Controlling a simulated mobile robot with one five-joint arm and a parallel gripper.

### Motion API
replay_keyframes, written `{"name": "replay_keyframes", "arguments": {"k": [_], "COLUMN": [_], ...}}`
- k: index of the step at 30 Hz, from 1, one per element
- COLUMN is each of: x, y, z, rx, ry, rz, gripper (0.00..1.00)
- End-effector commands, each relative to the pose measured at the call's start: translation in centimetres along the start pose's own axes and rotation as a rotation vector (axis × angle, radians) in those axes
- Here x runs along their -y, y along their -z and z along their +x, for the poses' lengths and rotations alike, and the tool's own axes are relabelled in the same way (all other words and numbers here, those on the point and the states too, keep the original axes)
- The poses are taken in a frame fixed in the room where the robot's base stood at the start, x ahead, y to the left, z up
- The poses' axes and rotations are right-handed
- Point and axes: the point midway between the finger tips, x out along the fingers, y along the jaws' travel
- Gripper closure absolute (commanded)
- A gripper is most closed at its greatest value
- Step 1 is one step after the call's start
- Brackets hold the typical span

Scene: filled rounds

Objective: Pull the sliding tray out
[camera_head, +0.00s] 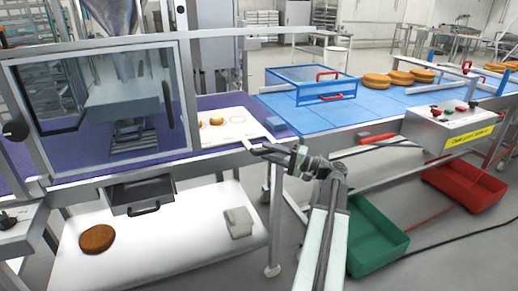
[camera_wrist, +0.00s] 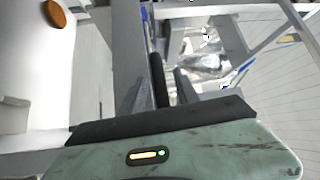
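A dark grey drawer-like tray (camera_head: 140,190) with a black handle (camera_head: 144,209) sits under the glass-fronted machine, at the left of the head view. A flat white tray (camera_head: 235,134) with round marks and small rounds lies on the purple surface beside the machine; a narrow grey bar reaches from it toward my gripper. My gripper (camera_head: 262,152) is near that bar, right of the drawer-like tray. In the wrist view my gripper (camera_wrist: 158,88) has its fingers apart, with a dark bar between or behind them. Whether they touch anything is unclear.
A white lower table (camera_head: 180,250) holds a brown round (camera_head: 97,239) and a grey block (camera_head: 239,222). A blue belt (camera_head: 340,112) with a clear-lidded blue frame (camera_head: 312,85) runs right. Green (camera_head: 375,240) and red (camera_head: 465,186) bins stand on the floor.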

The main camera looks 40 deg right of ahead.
Motion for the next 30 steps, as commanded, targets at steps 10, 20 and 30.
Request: {"name": "replay_keyframes", "arguments": {"k": [10,20,30], "x": [0.0,0.0,0.1], "y": [-0.1,-0.1,-0.1], "z": [3.7,3.7,3.8], "rx": [0.003,0.004,0.003], "ry": [0.0,0.001,0.005], "rz": [0.001,0.001,0.002], "gripper": [0.62,1.0,1.0]}}
